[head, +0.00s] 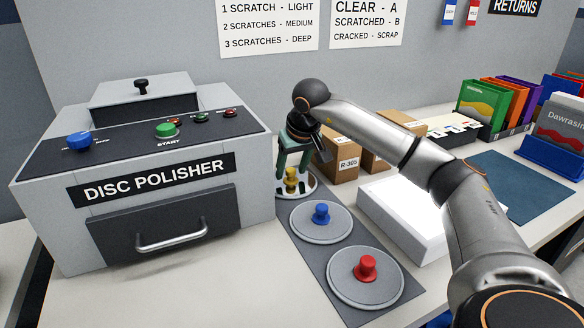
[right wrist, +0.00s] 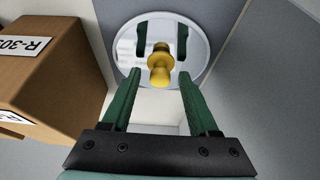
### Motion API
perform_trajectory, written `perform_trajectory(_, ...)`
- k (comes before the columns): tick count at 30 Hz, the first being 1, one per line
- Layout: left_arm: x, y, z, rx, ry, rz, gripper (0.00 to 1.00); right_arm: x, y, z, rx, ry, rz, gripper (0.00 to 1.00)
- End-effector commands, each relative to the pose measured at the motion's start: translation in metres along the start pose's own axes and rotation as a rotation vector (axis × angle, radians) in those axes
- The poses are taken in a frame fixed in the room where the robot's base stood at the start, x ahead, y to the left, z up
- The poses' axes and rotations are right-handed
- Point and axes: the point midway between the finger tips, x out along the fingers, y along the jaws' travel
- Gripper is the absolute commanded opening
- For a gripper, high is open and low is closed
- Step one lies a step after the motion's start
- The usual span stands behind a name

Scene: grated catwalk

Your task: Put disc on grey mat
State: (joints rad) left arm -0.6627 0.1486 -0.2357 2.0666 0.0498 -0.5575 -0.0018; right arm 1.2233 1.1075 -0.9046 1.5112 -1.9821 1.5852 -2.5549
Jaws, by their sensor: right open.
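A round pale, shiny disc (head: 308,189) with a yellow knob (head: 291,181) lies at the far end of a dark grey mat strip (head: 318,256). Two more grey discs lie nearer on this strip, one with a blue knob (head: 321,213) and one with a red knob (head: 365,268). My right gripper (head: 292,168) is open, pointing down over the yellow knob. In the right wrist view its green fingers (right wrist: 160,85) stand on either side of the yellow knob (right wrist: 160,66), with reflections of them in the disc. Contact cannot be told. My left gripper is out of view.
The disc polisher (head: 150,200) stands left of the strip. Cardboard boxes (head: 343,160) stand just right of the yellow-knobbed disc, and a white block (head: 400,220) lies nearer. A blue-grey mat (head: 515,185) lies bare at the right. Colored cases (head: 485,105) stand behind it.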

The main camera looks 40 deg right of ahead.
Motion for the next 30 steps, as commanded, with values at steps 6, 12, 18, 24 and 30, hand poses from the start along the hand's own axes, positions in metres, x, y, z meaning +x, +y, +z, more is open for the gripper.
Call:
perform_trajectory(6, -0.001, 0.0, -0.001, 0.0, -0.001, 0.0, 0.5, -0.01, 0.0, -0.003, 0.0, 0.003, -0.001, 0.6)
perform_trajectory(12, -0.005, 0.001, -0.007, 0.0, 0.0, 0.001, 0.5, -0.05, 0.0, -0.004, 0.0, 0.005, -0.002, 0.6)
perform_trajectory(18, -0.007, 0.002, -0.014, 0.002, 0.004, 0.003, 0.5, -0.092, 0.0, -0.003, 0.0, 0.004, -0.001, 0.6)
perform_trajectory(24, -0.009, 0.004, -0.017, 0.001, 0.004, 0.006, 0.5, -0.117, -0.001, -0.002, 0.0, 0.002, -0.001, 0.6)
perform_trajectory(30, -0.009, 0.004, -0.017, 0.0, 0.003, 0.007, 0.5, -0.123, 0.0, -0.002, 0.0, 0.0, 0.0, 0.6)
